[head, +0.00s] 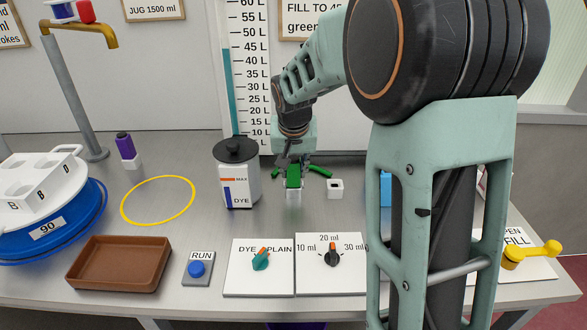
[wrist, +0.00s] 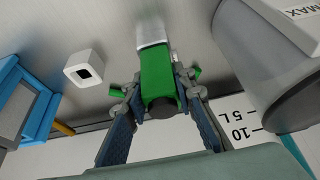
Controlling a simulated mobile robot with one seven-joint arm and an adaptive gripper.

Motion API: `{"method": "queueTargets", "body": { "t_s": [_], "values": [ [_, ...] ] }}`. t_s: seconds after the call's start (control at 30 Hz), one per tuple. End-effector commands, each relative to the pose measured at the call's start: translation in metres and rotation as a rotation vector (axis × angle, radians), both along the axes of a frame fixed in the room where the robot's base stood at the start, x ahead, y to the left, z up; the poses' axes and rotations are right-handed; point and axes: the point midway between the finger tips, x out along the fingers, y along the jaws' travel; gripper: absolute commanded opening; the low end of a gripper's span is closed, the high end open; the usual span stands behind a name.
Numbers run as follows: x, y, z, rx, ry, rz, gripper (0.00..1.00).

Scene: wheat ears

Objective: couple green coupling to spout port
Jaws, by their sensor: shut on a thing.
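The green coupling (head: 293,177) is upright between the fingers of my gripper (head: 292,165), near the middle of the bench. In the wrist view the fingers of my gripper (wrist: 160,105) close on both sides of the green coupling (wrist: 157,72), with a dark round end facing the camera. A pale block (head: 293,194) is directly below the coupling; I cannot tell whether it still sits in it. Small green pieces show outside the fingers. A brass spout (head: 88,28) with blue and red parts on top stands at the far left; I cannot make out its port.
A dye jar (head: 236,178) stands close left of my gripper. An empty white holder (head: 335,188) is to the right. A purple coupling (head: 125,146) stands in a holder at left. A yellow ring (head: 158,199), brown tray (head: 118,265) and dial panels (head: 331,279) surround the bench's front.

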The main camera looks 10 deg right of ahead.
Motion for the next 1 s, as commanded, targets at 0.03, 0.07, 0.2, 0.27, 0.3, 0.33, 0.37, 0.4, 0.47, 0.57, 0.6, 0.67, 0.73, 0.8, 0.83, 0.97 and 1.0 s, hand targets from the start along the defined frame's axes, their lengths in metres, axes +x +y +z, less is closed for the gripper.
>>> {"method": "queueTargets", "body": {
  "t_s": [0.03, 0.07, 0.2, 0.27, 0.3, 0.33, 0.37, 0.4, 0.47, 0.57, 0.6, 0.67, 0.73, 0.8, 0.83, 0.97, 1.0],
  "values": [
    [0.000, 0.000, -0.004, 0.000, 0.002, 0.000, 0.00],
    [0.000, 0.000, -0.003, 0.000, 0.002, 0.000, 0.25],
    [-0.001, 0.000, -0.003, 0.000, 0.002, 0.000, 0.40],
    [0.000, 0.000, -0.002, 0.000, 0.002, 0.000, 0.44],
    [-0.001, 0.000, -0.002, 0.000, 0.002, 0.000, 0.44],
    [-0.001, 0.000, -0.002, 0.000, 0.002, 0.000, 0.44],
    [0.000, 0.000, -0.002, 0.000, 0.002, 0.000, 0.44],
    [0.000, 0.000, -0.002, 0.000, 0.002, 0.000, 0.44],
    [-0.001, 0.000, -0.003, 0.000, 0.003, 0.000, 0.44],
    [-0.001, 0.000, 0.000, 0.000, 0.001, 0.000, 0.44],
    [-0.002, 0.000, 0.003, 0.000, 0.000, 0.000, 0.44],
    [-0.004, 0.001, 0.010, 0.000, -0.001, 0.000, 0.44],
    [-0.008, 0.002, 0.020, -0.001, -0.003, 0.001, 0.44],
    [-0.013, 0.003, 0.034, 0.000, -0.003, 0.001, 0.44],
    [-0.016, 0.004, 0.040, 0.000, -0.004, 0.000, 0.44],
    [-0.027, 0.006, 0.067, 0.000, -0.004, 0.000, 0.44],
    [-0.030, 0.006, 0.074, 0.000, -0.004, 0.000, 0.44]
  ]
}}
